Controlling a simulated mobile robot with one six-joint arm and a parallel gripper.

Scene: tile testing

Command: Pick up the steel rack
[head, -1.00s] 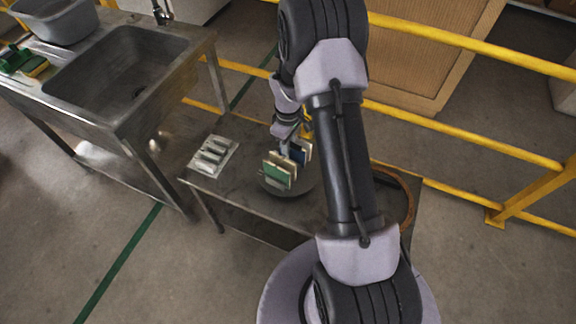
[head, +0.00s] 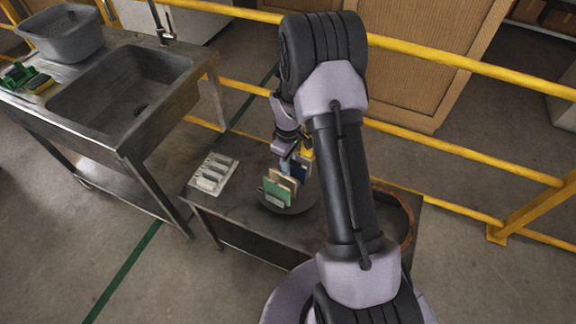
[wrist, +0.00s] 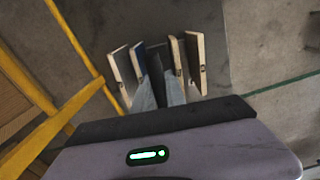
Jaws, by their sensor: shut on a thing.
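The steel rack shows as a dark upright part (wrist: 156,62) between tiles in the wrist view; most of it is hidden by the tiles and my gripper. Tiles stand on both sides of it: a green one (head: 276,192) in front and a dark blue one (head: 300,171) behind in the head view, with pale edges (wrist: 196,62) in the wrist view. My gripper (wrist: 158,88) is shut on the rack from above, its fingers between the tiles. The rack is over a dark round base (head: 290,207) on the low metal table (head: 240,208); I cannot tell whether it touches.
A pale slotted holder (head: 214,175) lies left on the table. A ring-shaped brown-rimmed thing (head: 408,215) is at the right, partly behind my arm. The sink bench (head: 120,90) with a grey tub (head: 65,35) stands left. Yellow rails (head: 450,150) run behind.

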